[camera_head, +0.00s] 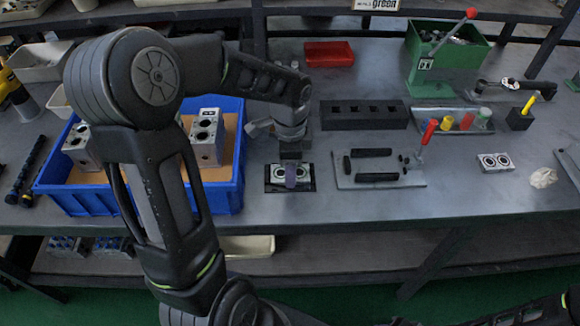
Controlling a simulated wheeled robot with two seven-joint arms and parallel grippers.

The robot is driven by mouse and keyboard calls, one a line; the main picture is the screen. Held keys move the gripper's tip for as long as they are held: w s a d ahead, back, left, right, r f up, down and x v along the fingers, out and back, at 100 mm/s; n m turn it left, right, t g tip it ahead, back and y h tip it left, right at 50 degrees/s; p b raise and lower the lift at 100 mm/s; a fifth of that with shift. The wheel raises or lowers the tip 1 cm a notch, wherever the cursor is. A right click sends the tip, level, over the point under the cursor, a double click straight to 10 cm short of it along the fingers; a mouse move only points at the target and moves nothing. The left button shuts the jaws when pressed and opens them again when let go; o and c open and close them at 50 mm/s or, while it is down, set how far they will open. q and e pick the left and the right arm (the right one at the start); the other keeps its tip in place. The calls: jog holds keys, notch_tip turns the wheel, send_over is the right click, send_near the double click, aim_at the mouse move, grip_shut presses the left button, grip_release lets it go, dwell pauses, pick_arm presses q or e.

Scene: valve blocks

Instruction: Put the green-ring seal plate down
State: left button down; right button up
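A small pale seal plate (279,171) with two rings is at the dark square pad (271,188) in the middle of the bench. Its rings look faintly green, but they are too small to be sure. My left gripper (291,171) points down over it, with one finger across the plate's middle. The other finger is hidden, and I cannot tell whether the fingers grip the plate or whether it rests on the pad. A second plate (495,162) with two dark-looking rings lies at the right. My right gripper is not in view; part of its arm shows at lower right.
A blue crate (222,198) with metal valve blocks (206,138) stands left of the pad. A grey tray (405,180) with black parts lies just right of it, a black slotted block (365,114) behind. A green bin (450,55) and red tray (329,54) stand at the back.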

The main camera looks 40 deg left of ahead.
pick_arm(q)
jog(key=c, duration=0.6)
grip_release()
jog(key=shift+f, duration=0.1)
notch_tip(320, 180, up, 12)
jog(key=shift+r, duration=0.15)
dwell(0.6)
